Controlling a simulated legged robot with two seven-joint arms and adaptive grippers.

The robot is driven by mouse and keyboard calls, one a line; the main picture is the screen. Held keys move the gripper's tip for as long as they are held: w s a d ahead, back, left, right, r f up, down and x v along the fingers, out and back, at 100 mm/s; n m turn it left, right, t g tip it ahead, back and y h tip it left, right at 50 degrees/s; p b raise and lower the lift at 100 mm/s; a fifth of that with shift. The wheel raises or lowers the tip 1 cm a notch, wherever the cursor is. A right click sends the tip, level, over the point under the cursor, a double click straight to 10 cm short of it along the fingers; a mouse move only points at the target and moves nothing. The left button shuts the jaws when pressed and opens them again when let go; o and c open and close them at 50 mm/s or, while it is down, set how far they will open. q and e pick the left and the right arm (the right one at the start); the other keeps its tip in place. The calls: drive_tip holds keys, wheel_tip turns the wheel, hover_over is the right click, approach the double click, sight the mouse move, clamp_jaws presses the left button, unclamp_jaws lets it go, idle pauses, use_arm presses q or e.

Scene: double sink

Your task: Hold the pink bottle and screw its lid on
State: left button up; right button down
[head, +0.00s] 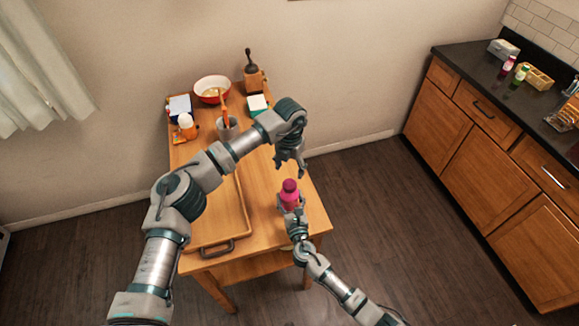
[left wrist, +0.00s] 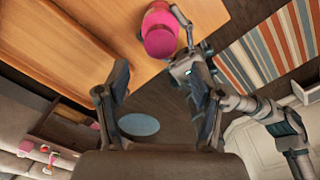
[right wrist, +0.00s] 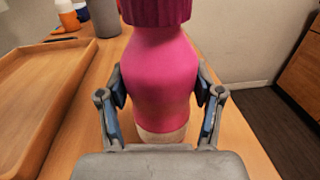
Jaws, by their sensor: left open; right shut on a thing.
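The pink bottle (head: 291,200) stands upright near the right front part of the wooden table. Its darker pink lid (head: 289,185) sits on top; I cannot tell how tight it is. My right gripper (right wrist: 163,95) is shut on the bottle's body, one finger on each side. The bottle (right wrist: 160,75) and the ribbed lid (right wrist: 157,8) fill the middle of the right wrist view. My left gripper (head: 291,172) is open and empty, pointing down just above the lid. The left wrist view shows the lid (left wrist: 158,35) beyond its open fingers (left wrist: 163,95).
A wooden tray (head: 212,240) lies left of the bottle on the table. At the back are a red bowl (head: 212,88), a grinder (head: 253,78), a grey cup (head: 227,129) and an orange-and-white bottle (head: 187,126). A counter (head: 500,90) stands apart at the right.

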sight(289, 183)
use_arm(q)
drive_tip(key=shift+f, duration=4.05)
drive_tip(key=c, duration=1.2)
drive_tip(key=o, duration=1.4)
drive_tip(key=shift+c, duration=0.2)
drive_tip(key=shift+r, duration=0.15)
wheel_tip(289, 183, up, 12)
drive_tip(key=shift+f, duration=0.2)
drive_tip(key=shift+w, duration=0.1)
